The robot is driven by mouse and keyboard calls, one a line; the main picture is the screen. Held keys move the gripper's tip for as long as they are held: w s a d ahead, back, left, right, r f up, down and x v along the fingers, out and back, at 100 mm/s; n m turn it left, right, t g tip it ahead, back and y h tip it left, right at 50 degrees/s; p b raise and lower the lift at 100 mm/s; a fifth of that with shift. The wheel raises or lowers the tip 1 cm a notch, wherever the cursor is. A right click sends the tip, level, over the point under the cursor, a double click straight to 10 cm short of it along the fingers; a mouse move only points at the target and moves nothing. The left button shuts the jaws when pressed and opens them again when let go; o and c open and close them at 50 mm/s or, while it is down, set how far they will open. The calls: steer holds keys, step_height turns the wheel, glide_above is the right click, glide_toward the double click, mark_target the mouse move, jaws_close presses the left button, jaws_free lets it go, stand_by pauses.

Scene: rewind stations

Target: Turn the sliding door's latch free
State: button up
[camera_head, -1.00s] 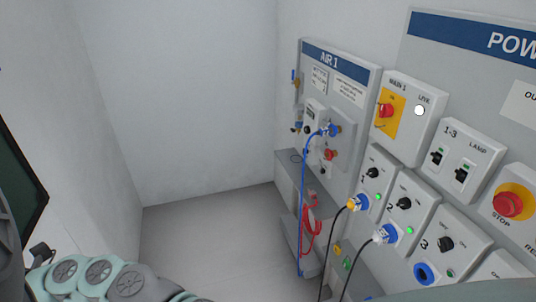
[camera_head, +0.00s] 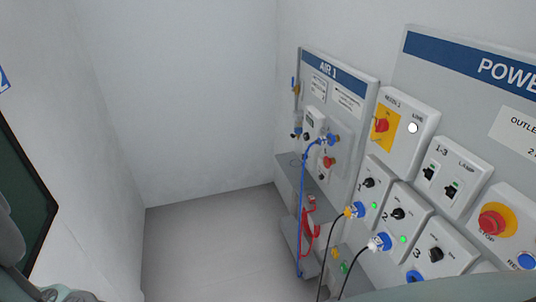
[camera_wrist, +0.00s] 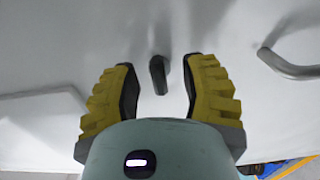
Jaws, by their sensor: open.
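In the wrist view my gripper (camera_wrist: 160,64) is open, with its two yellow and black fingers apart. A small dark latch knob (camera_wrist: 158,76) stands out from a pale door face (camera_wrist: 225,40), between the fingertips in the picture. No contact shows between the knob and either finger, and the depth gap is hard to judge. A grey bar handle (camera_wrist: 288,66) is fixed to the same face on the right. The head view does not show the latch or my gripper.
In the head view, the AIR 1 panel (camera_head: 348,75) and power panel (camera_head: 450,70) fill the right side, with a blue hose (camera_head: 304,200) and black cables hanging low. A dark-framed panel (camera_head: 30,190) is at left. Floor (camera_head: 215,240) between is clear.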

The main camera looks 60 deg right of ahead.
steer(key=shift+w+a+r+p, duration=0.25)
steer(key=shift+w+a+p, duration=0.05)
steer(key=shift+p, duration=0.4)
steer(key=shift+a+f+p, duration=0.15)
steer(key=shift+a+p, duration=0.3)
steer(key=shift+a, duration=0.2)
jaws_close()
